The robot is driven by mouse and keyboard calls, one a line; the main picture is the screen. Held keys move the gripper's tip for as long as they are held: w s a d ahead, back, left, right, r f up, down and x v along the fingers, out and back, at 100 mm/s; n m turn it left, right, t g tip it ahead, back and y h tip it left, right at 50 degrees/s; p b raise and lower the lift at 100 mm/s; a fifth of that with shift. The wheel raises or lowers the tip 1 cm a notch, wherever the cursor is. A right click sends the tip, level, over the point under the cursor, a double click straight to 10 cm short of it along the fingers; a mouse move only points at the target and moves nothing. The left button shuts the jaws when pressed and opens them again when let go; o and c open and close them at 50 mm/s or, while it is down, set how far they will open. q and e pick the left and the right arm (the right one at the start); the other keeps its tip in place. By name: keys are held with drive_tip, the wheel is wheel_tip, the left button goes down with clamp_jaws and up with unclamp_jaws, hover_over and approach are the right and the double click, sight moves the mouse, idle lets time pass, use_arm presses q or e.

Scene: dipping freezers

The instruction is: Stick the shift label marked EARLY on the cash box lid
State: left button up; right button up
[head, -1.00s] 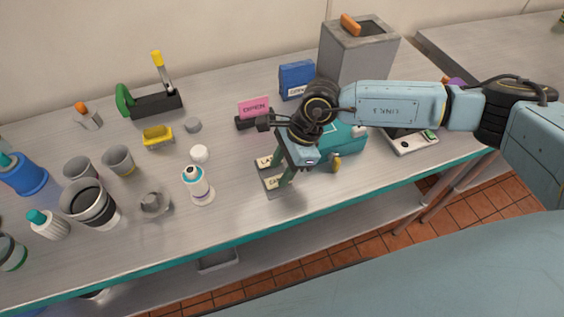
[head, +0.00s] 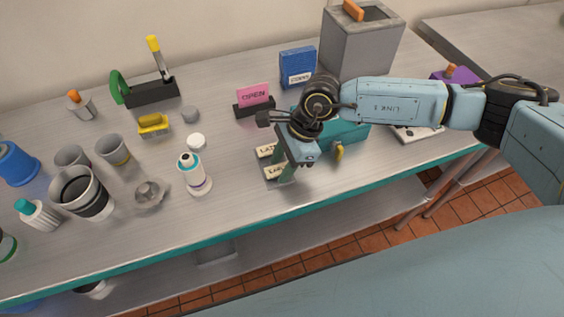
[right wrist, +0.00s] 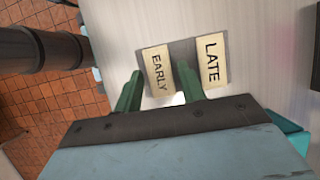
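The cream EARLY label (right wrist: 157,72) lies on a small dark grey plate (right wrist: 181,52) beside the cream LATE label (right wrist: 212,61). In the head view the labels are partly hidden by my right gripper (head: 276,172), which reaches down over the plate. In the right wrist view its two green fingers (right wrist: 158,88) are apart, with the EARLY label seen between them. I cannot tell whether they touch it. The teal cash box (head: 348,133) stands just right of the gripper, partly hidden by my arm; a teal corner (right wrist: 289,128) shows in the right wrist view. My left gripper is out of view.
A pink OPEN sign (head: 254,97) and a blue box (head: 298,67) stand behind the gripper. A white-and-teal bottle (head: 195,175) is to its left, with cups farther left. A large grey container (head: 361,45) stands at the back. The table's teal front edge (head: 240,232) is close.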

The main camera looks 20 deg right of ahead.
sight(282, 168)
drive_tip(key=c, duration=0.7)
drive_tip(key=shift+r, duration=0.15)
drive_tip(key=shift+r+p, duration=1.5)
drive_tip(key=shift+r, duration=0.85)
